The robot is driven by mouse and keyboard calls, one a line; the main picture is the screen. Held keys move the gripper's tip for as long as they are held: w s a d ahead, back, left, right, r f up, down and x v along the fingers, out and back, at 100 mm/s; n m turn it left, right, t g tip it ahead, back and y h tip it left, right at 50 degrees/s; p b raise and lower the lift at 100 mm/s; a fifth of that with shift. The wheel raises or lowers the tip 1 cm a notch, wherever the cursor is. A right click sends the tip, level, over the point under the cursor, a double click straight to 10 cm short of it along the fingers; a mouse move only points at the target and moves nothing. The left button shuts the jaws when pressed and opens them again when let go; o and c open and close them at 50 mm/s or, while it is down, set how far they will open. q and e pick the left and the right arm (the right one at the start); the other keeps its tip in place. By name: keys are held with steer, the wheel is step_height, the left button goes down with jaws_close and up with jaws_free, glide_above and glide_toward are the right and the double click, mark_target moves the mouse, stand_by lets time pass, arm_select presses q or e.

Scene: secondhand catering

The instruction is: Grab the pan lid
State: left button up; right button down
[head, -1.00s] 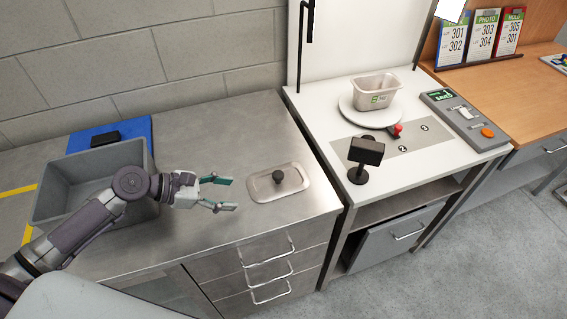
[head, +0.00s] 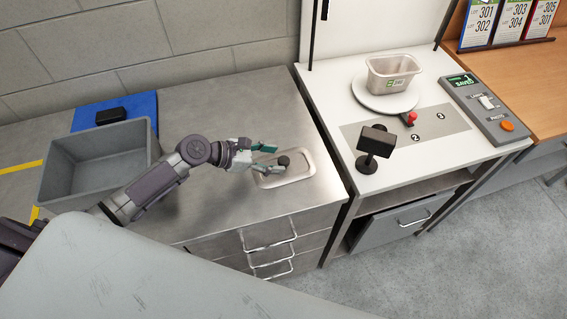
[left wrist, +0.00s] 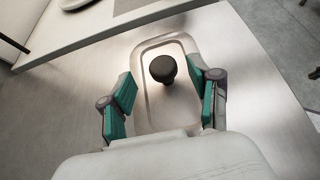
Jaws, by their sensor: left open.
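The pan lid (head: 298,170) is a metal rounded rectangle with a black knob (head: 284,160), lying on the steel counter. It also shows in the left wrist view (left wrist: 150,104), with its knob (left wrist: 163,68) upright. My left gripper (head: 272,158) is open, its teal fingers reaching over the left part of the lid toward the knob. In the left wrist view the open fingers (left wrist: 166,92) stand to either side, with the knob in the gap a little beyond them. The gripper hides part of the lid. My right gripper is not in view.
A grey bin (head: 97,165) and a blue mat (head: 88,114) with a black object are on the counter's left. To the right, a white table (head: 337,100) holds a metal pan (head: 393,78) on a round plate and a black stand (head: 372,150). Drawers are below the counter.

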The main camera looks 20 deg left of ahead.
mark_target(281, 160)
arm_select(q)
steer(key=x, duration=0.3)
steer(key=shift+d, duration=0.3)
steer(key=shift+f, duration=0.2)
steer(key=c, duration=0.8)
jaws_close()
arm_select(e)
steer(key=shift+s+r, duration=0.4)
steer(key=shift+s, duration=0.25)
